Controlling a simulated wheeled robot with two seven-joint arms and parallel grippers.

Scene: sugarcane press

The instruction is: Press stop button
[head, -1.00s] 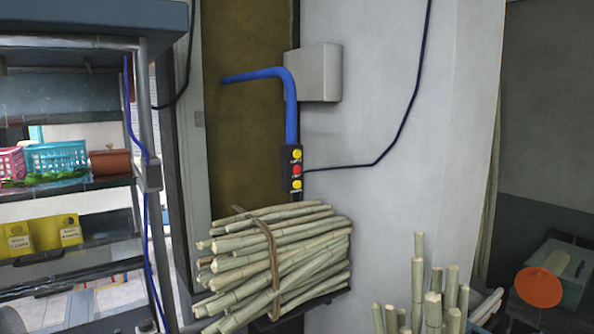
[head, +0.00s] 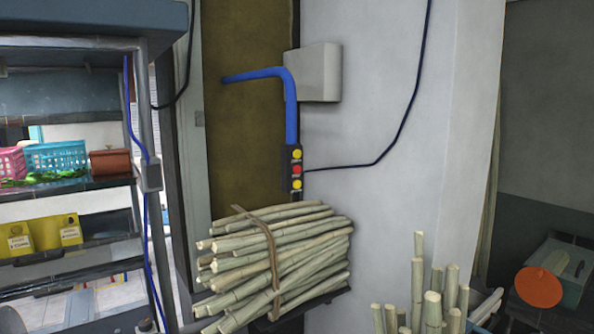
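A small black control box (head: 290,168) hangs at the lower end of a bent blue pipe (head: 291,115), in the middle of the head view. It carries a yellow button (head: 296,154) at the top, a red button (head: 297,169) in the middle and another yellow button (head: 297,184) at the bottom. The labels beside the buttons are too small to read. Neither of my grippers is in view, and nothing covers the buttons.
A tied bundle of sugarcane (head: 275,262) lies just below the control box. Upright cane stalks (head: 433,305) stand at the lower right. A metal shelf (head: 85,183) with baskets fills the left. A grey box (head: 319,72) and black cable (head: 400,130) are on the wall.

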